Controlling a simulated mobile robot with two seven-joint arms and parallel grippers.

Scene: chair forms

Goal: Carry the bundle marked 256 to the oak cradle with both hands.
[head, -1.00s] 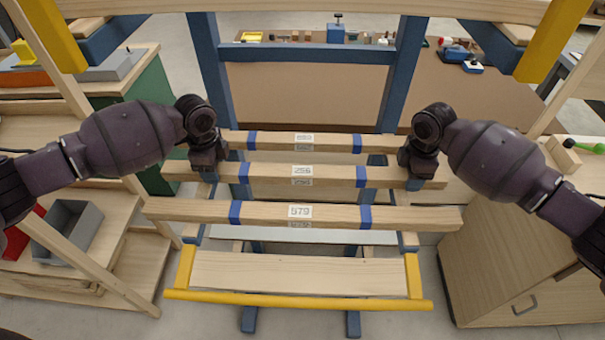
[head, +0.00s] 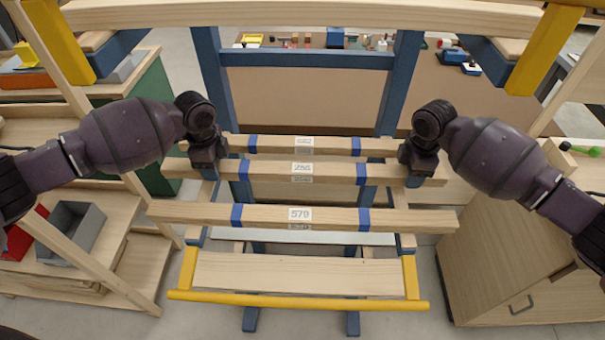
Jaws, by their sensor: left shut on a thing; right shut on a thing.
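The bundle marked 256 (head: 333,172) is the middle of three pale timber bundles on a blue rack, with blue bands and a white label. It is level and seems slightly raised off the rack arms. My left gripper (head: 207,168) is shut on it near its left end, and my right gripper (head: 421,170) is shut on it near its right end. The fingertips are largely hidden by the wrists. I cannot tell which thing in view, if any, is the oak cradle.
A bundle marked 579 (head: 400,220) lies nearer, and another bundle (head: 330,145) lies behind. A yellow-railed wooden shelf (head: 300,275) is below. A wooden beam (head: 300,14) crosses above. A grey bin (head: 72,232) is at left, a wooden cabinet (head: 500,270) at right.

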